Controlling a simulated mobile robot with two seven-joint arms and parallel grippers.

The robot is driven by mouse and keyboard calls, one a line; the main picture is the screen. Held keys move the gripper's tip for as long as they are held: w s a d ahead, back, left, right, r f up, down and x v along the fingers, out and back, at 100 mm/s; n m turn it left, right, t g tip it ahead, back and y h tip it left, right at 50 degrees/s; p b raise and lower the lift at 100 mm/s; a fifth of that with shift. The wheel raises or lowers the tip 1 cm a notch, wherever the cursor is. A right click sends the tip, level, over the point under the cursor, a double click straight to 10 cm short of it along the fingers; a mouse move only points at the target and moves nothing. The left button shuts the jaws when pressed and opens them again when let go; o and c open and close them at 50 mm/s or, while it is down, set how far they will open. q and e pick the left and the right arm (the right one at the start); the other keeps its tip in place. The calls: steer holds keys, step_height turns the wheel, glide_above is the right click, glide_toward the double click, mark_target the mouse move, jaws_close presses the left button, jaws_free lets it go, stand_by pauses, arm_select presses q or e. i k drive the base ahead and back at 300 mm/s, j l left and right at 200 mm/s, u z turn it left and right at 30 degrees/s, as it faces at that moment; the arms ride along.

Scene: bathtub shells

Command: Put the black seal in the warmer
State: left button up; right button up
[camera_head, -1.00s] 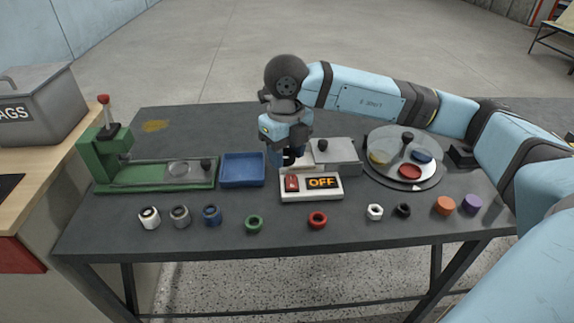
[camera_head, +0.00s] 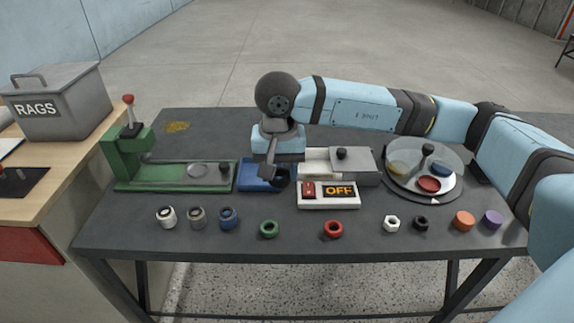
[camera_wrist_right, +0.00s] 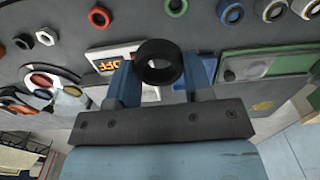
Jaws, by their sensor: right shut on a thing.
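The black seal (camera_wrist_right: 158,62) is a thick black ring, held between the two blue fingers of my right gripper (camera_wrist_right: 160,82) in the right wrist view. In the head view my right gripper (camera_head: 275,172) hangs over the right part of the blue tray, left of the warmer, with the seal (camera_head: 282,178) at its tips. The warmer (camera_head: 330,195) has a white front with a red switch and a display reading OFF. Its grey lid (camera_head: 358,163) with a black knob sits to the right, leaving a pale opening (camera_head: 315,158) at the left. My left gripper is out of view.
The blue tray (camera_head: 247,178) lies beside a green press (camera_head: 130,165). A turntable (camera_head: 450,188) with coloured discs stands right. Rings, a white nut (camera_head: 391,223), a black nut (camera_head: 421,223) and orange and purple pieces line the front. A rags bin (camera_head: 60,105) is at left.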

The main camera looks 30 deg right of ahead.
mark_target(307, 170)
steer(key=l+u, duration=0.15)
steer(key=u, duration=0.5)
steer(key=k+l+u, duration=0.45)
steer(key=l+u, duration=0.2)
steer(key=k+l, duration=0.35)
steer(key=l, duration=0.15)
steer(key=k+l+u, duration=0.1)
steer(key=k+l, duration=0.25)
steer(key=l, duration=0.1)
